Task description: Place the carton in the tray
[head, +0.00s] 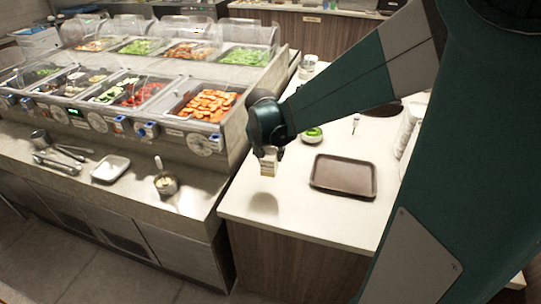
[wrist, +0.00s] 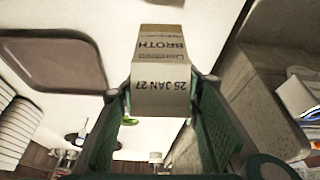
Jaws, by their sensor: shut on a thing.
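The carton (wrist: 161,92) is a small white and tan box with "BROTH" and "25 JAN 27" printed on it. My gripper (wrist: 158,108) is shut on it, with a green finger on each side in the wrist view. In the head view the carton (head: 268,162) hangs below my gripper (head: 268,148), above the white counter, with a shadow under it. The brown tray (head: 343,189) lies empty on the counter to the right of the carton. It also shows in the wrist view (wrist: 52,62) at the upper left.
A green-filled bowl (head: 312,135) stands on the white counter (head: 300,218) behind the tray. A stack of white dishes (head: 408,130) stands at the right. The buffet with food wells (head: 205,104) rises to the left. A small pot (head: 166,184) and a white dish (head: 110,169) sit on its ledge.

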